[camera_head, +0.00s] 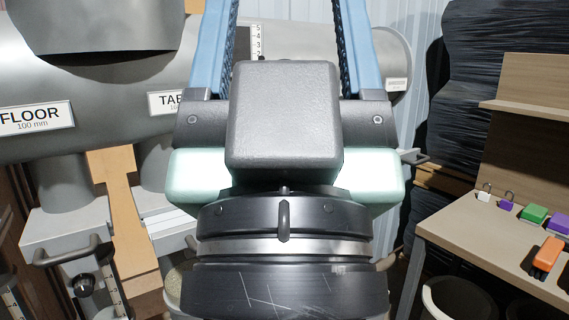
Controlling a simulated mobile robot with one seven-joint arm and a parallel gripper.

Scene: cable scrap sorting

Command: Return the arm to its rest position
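My gripper (284,20) fills the middle of the head view, seen from behind and close up. Its two blue fingers point up, with a wide gap between them, so it is open. Nothing shows between the parts of the fingers in view. The fingertips run out of the top edge and are hidden. The dark wrist of my arm (284,290) rises from the bottom edge.
At right stands a wooden workbench (460,222) with an orange and black item (546,257), a green block (534,213), a purple block (560,222) and small padlocks. At left are large grey ducts with a "FLOOR" label (36,118). Black-wrapped stacks (490,60) stand behind.

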